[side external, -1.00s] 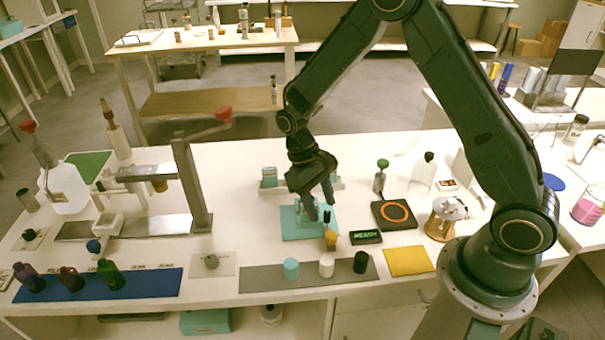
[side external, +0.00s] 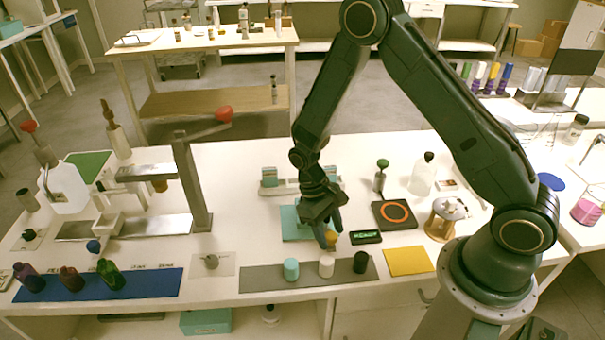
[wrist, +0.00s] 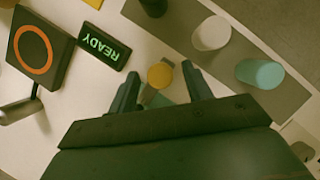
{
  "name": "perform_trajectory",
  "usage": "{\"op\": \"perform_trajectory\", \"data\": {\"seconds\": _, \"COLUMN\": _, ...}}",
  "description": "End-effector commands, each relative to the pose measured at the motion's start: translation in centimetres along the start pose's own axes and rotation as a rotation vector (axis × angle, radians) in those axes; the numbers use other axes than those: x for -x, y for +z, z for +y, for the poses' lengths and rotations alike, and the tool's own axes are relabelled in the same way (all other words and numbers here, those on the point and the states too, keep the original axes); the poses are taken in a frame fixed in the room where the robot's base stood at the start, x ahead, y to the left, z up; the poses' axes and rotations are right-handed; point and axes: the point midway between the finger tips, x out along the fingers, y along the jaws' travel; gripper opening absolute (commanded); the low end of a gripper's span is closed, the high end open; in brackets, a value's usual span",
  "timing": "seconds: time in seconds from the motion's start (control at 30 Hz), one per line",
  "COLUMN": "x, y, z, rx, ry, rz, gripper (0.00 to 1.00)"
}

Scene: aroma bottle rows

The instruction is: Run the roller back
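My gripper (side external: 328,232) is low over the front edge of the teal pad (side external: 290,225), fingers pointing down. In the wrist view its two fingers (wrist: 161,90) are spread apart. A small round yellow-orange piece (wrist: 160,76) shows between the fingertips, with a gap on each side. In the side view this yellow-orange piece (side external: 331,239) is partly hidden by the fingers. Whether it is part of the roller I cannot tell; no roller is clearly visible, and my gripper covers part of the pad.
A grey strip in front (side external: 262,279) holds a teal cap (side external: 291,269), a white cap (side external: 326,265) and a black cap (side external: 360,262). A display reading READY (side external: 366,237) and a black pad with an orange ring (side external: 395,213) stand to the right. A rack (side external: 270,178) stands behind.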

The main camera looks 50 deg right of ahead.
Motion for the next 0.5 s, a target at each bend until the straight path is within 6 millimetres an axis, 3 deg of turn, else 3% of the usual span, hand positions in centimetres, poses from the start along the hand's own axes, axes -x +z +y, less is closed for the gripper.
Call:
{"op": "perform_trajectory", "data": {"seconds": 0.03, "x": 0.01, "y": 0.0, "z": 0.0, "rx": 0.0, "ry": 0.0, "rz": 0.0, "gripper": 0.42}}
{"op": "perform_trajectory", "data": {"seconds": 0.23, "x": 0.03, "y": -0.01, "z": 0.0, "rx": 0.0, "ry": 0.0, "rz": 0.0, "gripper": 0.02}}
{"op": "perform_trajectory", "data": {"seconds": 0.5, "x": 0.21, "y": -0.43, "z": -0.37, "rx": 0.001, "ry": 0.0, "rz": 0.002, "gripper": 0.0}}
